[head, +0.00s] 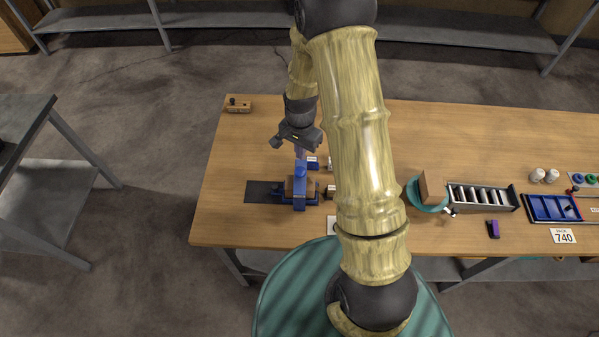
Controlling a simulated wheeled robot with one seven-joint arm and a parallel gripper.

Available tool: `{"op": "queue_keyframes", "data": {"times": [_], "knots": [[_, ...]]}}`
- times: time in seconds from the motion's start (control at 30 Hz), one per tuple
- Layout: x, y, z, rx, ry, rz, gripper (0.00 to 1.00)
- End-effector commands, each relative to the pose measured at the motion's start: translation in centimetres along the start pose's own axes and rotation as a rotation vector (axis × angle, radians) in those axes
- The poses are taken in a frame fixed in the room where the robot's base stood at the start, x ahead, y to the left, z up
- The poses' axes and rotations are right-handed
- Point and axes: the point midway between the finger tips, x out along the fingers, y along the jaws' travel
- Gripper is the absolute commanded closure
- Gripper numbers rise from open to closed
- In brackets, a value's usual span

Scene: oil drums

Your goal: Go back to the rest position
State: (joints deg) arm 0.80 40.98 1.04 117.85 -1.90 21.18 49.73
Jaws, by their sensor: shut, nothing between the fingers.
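My gripper (300,152) hangs below my bent arm, over the left part of the wooden table (265,130). It is shut and holds nothing. The device stands at the right end of a dark mat (260,191). My arm hides a strip of the table to the right of the device.
A teal round dish with a brown block (432,187), a rack of light cylinders (475,196), a purple block (493,228) and a blue tray (545,208) are on the right. A small wooden block (238,104) sits at the back left. The table's back left is mostly clear.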

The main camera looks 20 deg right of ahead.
Motion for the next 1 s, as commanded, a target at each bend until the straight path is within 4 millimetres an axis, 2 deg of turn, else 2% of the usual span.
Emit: {"op": "queue_keyframes", "data": {"times": [0.3, 0.47, 0.8, 1.0], "knots": [[-0.1, 0.0, 0.0, -0.005, 0.001, -0.002, 1.0], [-1.2, 0.6, 0.6, -0.074, 0.017, -0.017, 1.0], [-5.8, 4.8, 4.3, -0.434, 0.105, -0.072, 1.0], [-7.3, 8.1, 7.2, -0.657, 0.168, -0.092, 1.0]]}}
